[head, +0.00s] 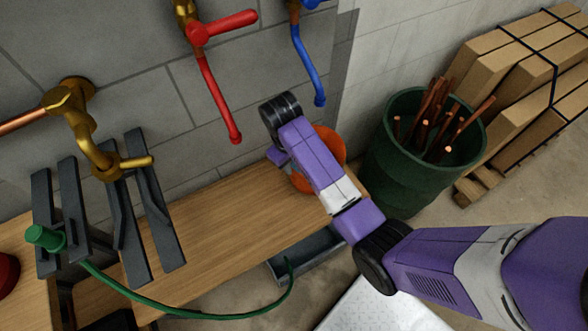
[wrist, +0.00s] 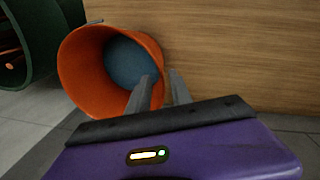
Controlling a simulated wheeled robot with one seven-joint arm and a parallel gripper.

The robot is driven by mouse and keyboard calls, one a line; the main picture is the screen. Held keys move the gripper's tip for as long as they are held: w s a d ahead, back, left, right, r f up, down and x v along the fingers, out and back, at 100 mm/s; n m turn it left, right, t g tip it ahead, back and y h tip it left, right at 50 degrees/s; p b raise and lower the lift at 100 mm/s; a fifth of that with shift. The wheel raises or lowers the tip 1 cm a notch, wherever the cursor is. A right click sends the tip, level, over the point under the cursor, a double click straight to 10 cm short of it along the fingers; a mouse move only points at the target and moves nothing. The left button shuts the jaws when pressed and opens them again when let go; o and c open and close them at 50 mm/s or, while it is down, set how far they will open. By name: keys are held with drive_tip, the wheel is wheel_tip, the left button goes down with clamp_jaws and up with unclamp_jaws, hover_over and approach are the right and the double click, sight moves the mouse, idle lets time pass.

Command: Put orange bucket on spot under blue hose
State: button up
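The orange bucket (head: 331,141) is near the right end of the wooden bench in the head view, partly hidden behind my arm. In the wrist view the bucket (wrist: 84,62) shows its open mouth and blue-grey inside bottom. My gripper (wrist: 161,75) is at its rim, one finger over the inside and one outside, with the wall between them.
A red hose (head: 219,100) and a brass tap (head: 98,157) are left along the wall. A green bin (head: 388,163) with copper pipes stands right of the bench (head: 215,235). A green hose (head: 185,315) loops in front. The bench's middle is clear.

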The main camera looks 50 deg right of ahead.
drive_tip(key=shift+a+r, duration=0.15)
drive_tip(key=shift+r, duration=0.95)
drive_tip(key=shift+a+r, duration=0.1)
drive_tip(key=shift+r, duration=0.95)
drive_tip(key=w+d+r+t+h, duration=0.1)
drive_tip(key=w+r+t, duration=0.4)
drive_tip(key=w, duration=0.4)
drive_tip(key=s+a+r+t, duration=0.3)
drive_tip(key=a+t, duration=0.1)
drive_tip(key=t, duration=0.3)
drive_tip(key=s+a+r+t, duration=0.2)
drive_tip(key=s+a+r, duration=0.15)
drive_tip(key=s, duration=0.45)
drive_tip(key=s+a+r+t+y, duration=0.15)
drive_tip(key=s+r, duration=0.25)
drive_tip(key=s, duration=0.5)
drive_tip(key=s+a+r+t, duration=0.2)
drive_tip(key=s+a+r, duration=0.15)
drive_tip(key=s, duration=0.45)
drive_tip(key=s+g, duration=0.2)
drive_tip(key=s, duration=0.7)
drive_tip(key=shift+a+f+g+y, duration=0.2)
drive_tip(key=shift+f+g+y, duration=0.15)
drive_tip(key=shift+f+y, duration=0.1)
